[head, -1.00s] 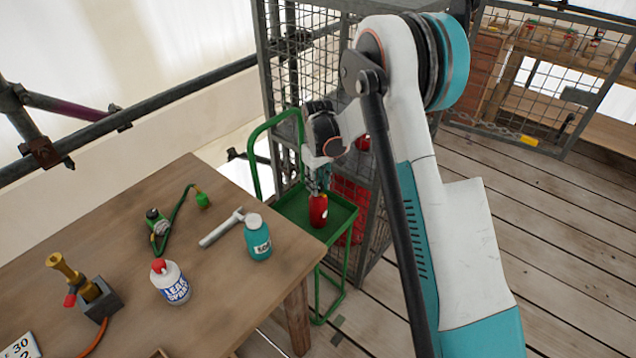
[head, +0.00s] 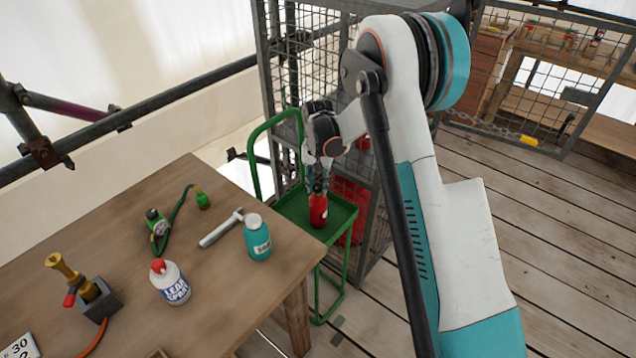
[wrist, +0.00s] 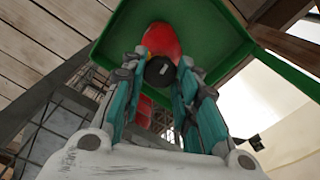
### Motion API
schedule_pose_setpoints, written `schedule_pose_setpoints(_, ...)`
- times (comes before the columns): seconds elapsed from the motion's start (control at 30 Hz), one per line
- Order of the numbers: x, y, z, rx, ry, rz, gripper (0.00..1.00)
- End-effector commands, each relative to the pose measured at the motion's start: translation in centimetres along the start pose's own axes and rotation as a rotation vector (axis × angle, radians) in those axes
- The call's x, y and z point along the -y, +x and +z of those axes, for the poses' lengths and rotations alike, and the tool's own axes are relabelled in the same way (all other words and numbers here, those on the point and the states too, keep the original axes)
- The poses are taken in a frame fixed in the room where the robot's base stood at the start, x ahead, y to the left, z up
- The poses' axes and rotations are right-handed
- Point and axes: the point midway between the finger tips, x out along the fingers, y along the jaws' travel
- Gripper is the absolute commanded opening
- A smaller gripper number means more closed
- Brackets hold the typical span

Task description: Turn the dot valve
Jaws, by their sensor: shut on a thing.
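A red bottle (head: 318,211) stands upright in the green tray trolley (head: 290,205), beyond the table's right corner. In the wrist view the red bottle (wrist: 162,38) shows with a round black valve knob (wrist: 160,71) on its top, bearing a small pale mark. My gripper (head: 319,186) reaches down over the bottle's top. In the wrist view its two teal-sided fingers (wrist: 164,66) stand on either side of the black knob, shut on it. The exact contact at the fingertips is partly hidden.
A wire mesh cage (head: 285,75) stands close behind the trolley. Plank floor at right is clear.

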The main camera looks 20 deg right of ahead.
Motion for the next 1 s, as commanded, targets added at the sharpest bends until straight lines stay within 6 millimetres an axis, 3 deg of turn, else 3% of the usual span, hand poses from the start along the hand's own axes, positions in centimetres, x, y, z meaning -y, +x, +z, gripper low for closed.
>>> schedule_pose_setpoints(0.33, 0.02, 0.00, 0.03, 0.001, 0.128, 0.000, 0.05)
schedule_pose_setpoints(0.87, 0.03, 0.00, 0.01, 0.000, 0.148, -0.001, 0.05)
schedule_pose_setpoints(0.9, 0.04, 0.00, 0.01, 0.000, 0.147, -0.001, 0.37)
schedule_pose_setpoints(0.97, 0.03, 0.00, 0.01, 0.000, 0.147, -0.001, 0.49)
schedule_pose_setpoints(1.0, 0.03, 0.00, 0.01, 0.000, 0.147, -0.001, 0.49)
